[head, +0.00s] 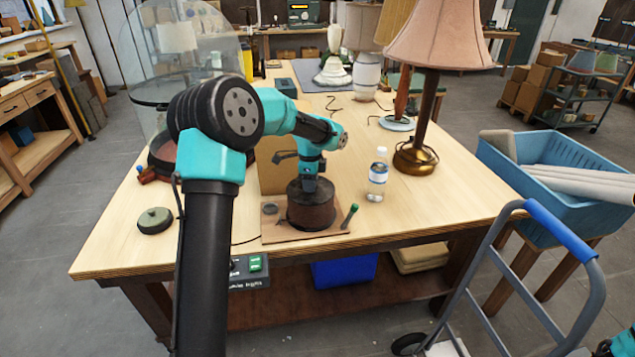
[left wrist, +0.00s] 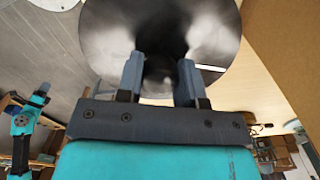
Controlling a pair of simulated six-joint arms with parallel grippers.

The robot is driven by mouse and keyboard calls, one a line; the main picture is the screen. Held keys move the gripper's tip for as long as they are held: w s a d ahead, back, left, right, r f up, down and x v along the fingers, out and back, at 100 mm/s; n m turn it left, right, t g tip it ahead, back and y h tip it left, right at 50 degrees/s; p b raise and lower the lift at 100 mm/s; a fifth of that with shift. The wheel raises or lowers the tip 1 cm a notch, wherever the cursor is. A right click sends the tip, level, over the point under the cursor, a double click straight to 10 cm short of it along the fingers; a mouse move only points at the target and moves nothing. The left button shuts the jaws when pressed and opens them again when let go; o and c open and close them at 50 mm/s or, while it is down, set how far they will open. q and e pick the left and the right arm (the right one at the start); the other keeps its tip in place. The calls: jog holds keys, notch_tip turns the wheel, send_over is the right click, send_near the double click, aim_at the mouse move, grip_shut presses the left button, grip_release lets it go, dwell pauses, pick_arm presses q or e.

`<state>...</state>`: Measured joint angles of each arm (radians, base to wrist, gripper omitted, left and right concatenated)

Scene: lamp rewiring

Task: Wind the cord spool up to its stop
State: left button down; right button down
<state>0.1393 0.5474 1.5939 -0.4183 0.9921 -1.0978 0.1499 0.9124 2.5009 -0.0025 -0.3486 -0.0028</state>
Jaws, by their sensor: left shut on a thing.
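The cord spool (head: 311,212) is a dark brown drum standing upright on a flat wooden board (head: 275,232) near the table's front edge. My left gripper (head: 310,184) reaches down onto the top of the spool. In the left wrist view, the two grey fingers of my left gripper (left wrist: 160,82) are shut on the middle of the spool, whose dark round top (left wrist: 215,40) fills the view beyond them. The gripped part is mostly hidden between the fingers. A green-handled tool (head: 349,216) stands at the board's right side. My right gripper does not show.
A water bottle (head: 378,174) stands right of the spool. A brown box (head: 272,160) is close behind it. A round green-grey lid (head: 155,220) lies at the left. A glass dome (head: 150,110) and a pink-shaded lamp (head: 437,40) stand farther back. The table's front right is clear.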

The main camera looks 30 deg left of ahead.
pick_arm(q)
jog(key=m, duration=1.3)
jog(key=shift+a+m, duration=0.1)
jog(key=shift+m, duration=0.3)
jog(key=m, duration=0.2)
jog(key=shift+m, duration=0.3)
jog(key=m, duration=0.5)
jog(key=c, duration=0.8)
grip_release()
jog(key=shift+o, duration=0.2)
